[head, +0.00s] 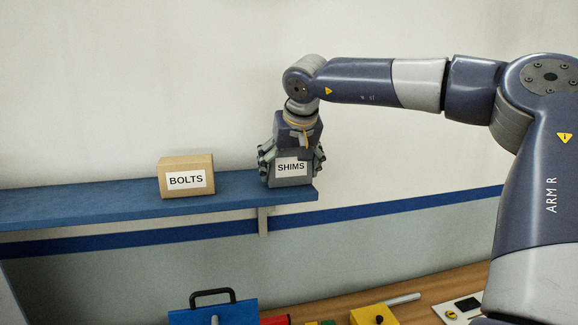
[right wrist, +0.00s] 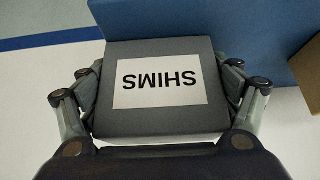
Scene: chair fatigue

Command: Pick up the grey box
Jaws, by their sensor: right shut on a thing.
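The grey box (head: 291,181) with a white label reading SHIMS is at the right end of the blue shelf in the head view. My right gripper (head: 291,165) comes down over it from above, with its fingers on the box's left and right sides. In the right wrist view the grey box (right wrist: 160,122) fills the middle, and the fingers of my right gripper (right wrist: 160,95) are shut on both its sides. I cannot tell whether the box's bottom is touching the shelf. My left gripper is not in view.
A tan box (head: 186,177) labelled BOLTS stands on the blue shelf (head: 100,203), left of the grey box with a gap. Below, a wooden bench (head: 430,290) holds a blue case (head: 213,314) and a yellow box (head: 373,315). The wall is close behind the shelf.

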